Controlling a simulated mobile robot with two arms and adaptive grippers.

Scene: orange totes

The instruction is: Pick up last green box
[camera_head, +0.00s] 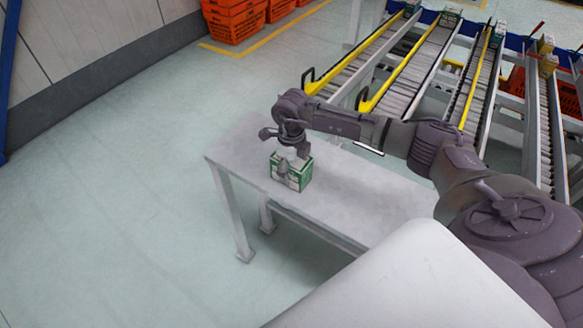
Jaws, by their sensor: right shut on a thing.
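A green and white box (296,178) stands on the grey table (345,199), near its left end. My right gripper (290,168) reaches in from the right and points down at the box. Its fingers are shut on the box, one of them in front of the near side. The gripper hides part of the box's top and front. I cannot tell whether the box's bottom is lifted off the table. My left gripper is not in view.
Roller conveyor lanes with yellow rails (400,72) stand behind the table, with small boxes (546,55) at the far right. Orange totes (236,20) are stacked at the back. The floor left of the table is clear.

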